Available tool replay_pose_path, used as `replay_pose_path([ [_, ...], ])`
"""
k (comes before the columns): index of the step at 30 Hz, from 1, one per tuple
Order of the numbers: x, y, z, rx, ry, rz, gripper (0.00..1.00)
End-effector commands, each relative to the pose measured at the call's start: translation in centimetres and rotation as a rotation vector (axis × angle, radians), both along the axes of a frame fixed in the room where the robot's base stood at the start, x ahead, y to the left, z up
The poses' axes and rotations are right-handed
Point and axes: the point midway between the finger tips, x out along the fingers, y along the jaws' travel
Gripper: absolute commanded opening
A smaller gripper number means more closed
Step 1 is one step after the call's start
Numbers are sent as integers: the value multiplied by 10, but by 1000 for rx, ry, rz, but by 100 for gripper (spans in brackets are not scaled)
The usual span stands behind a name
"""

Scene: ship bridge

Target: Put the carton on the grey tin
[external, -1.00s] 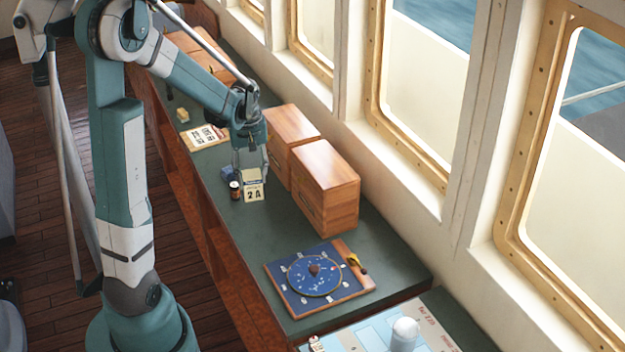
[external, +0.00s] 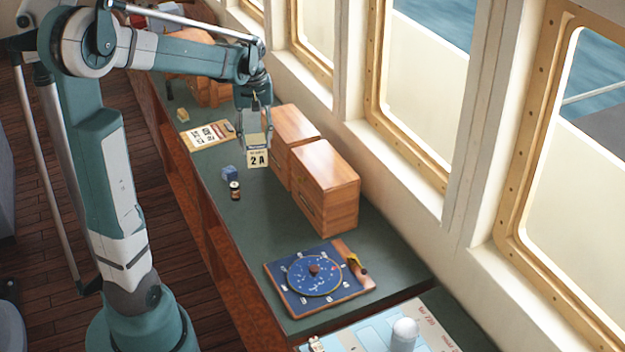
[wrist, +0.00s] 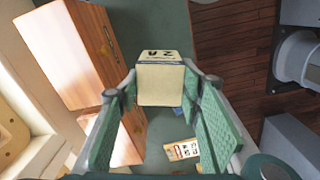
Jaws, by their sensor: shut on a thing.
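The carton (external: 257,157) is a small cream box marked "2 A". My gripper (external: 255,144) is shut on it and holds it above the green counter, in front of the wooden cabinets. In the wrist view the carton (wrist: 160,85) sits between the two fingers of my gripper (wrist: 161,88). I cannot make out a grey tin for certain. A pale grey-white cylinder (external: 404,334) stands at the near end, on the chart, and may be it.
A small blue block (external: 229,173) and a dark bottle (external: 235,190) stand on the counter (external: 222,218). Two wooden cabinets (external: 325,180) stand by the windows. A blue dial board (external: 318,279) lies nearer, and a printed card (external: 208,135) farther back. A yellow block (external: 183,115) is beyond.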

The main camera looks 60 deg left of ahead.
Motion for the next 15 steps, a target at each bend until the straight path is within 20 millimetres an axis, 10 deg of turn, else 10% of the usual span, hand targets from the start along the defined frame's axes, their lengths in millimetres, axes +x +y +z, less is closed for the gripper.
replay_pose_path([
  [15,63,-76,0,0,0,-191,19],
])
